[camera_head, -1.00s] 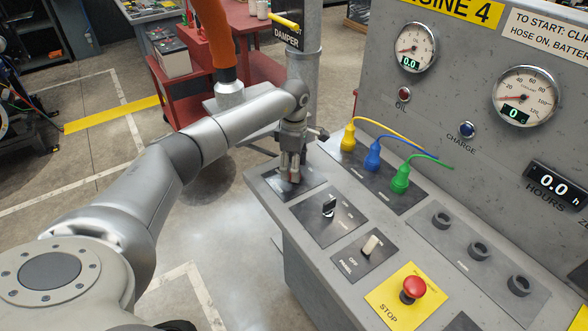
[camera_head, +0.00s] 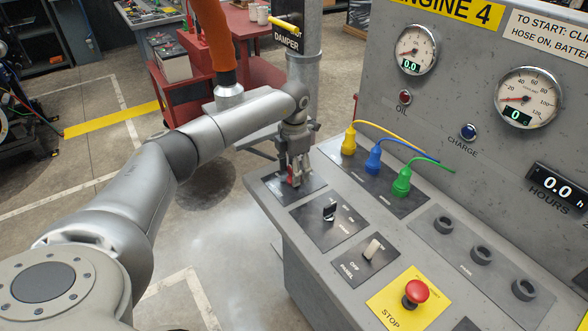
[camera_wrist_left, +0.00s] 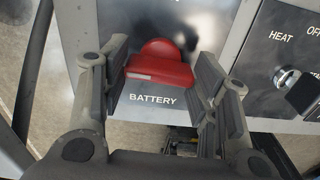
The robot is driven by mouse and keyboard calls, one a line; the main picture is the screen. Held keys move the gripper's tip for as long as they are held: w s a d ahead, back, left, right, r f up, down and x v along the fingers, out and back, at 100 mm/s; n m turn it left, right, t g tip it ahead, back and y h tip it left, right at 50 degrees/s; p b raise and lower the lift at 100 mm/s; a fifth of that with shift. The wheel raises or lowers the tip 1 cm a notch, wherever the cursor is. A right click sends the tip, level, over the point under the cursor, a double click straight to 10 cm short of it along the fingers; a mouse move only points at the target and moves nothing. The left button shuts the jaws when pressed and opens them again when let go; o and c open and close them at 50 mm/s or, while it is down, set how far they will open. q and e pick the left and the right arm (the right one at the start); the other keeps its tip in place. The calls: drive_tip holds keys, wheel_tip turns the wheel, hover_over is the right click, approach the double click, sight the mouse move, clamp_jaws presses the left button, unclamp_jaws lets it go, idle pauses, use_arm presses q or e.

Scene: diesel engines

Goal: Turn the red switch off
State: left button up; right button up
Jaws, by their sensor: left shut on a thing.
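The red switch (camera_wrist_left: 160,66) sits on a metal plate marked BATTERY, at the far left corner of the console. Its handle lies roughly crosswise above the label in the left wrist view. My left gripper (camera_wrist_left: 162,76) is shut on the switch, with one finger at each end of the handle. In the head view my left gripper (camera_head: 294,178) points down onto that plate, and a bit of the red switch (camera_head: 291,181) shows between the fingers. My right gripper is not in view.
Close by are a black HEAT knob (camera_head: 329,212), a PANEL toggle (camera_head: 371,249) and a red STOP button (camera_head: 416,292). Yellow, blue and green plugs (camera_head: 373,160) with cables stand behind. The upright gauge panel (camera_head: 463,95) bounds the back right.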

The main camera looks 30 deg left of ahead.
use_arm(q)
drive_tip(key=shift+r+n, duration=0.1)
drive_tip(key=shift+n, duration=0.4)
drive_tip(key=o, duration=1)
wheel_tip(320, 180, up, 12)
drive_tip(key=shift+f, duration=0.1)
idle(0.5)
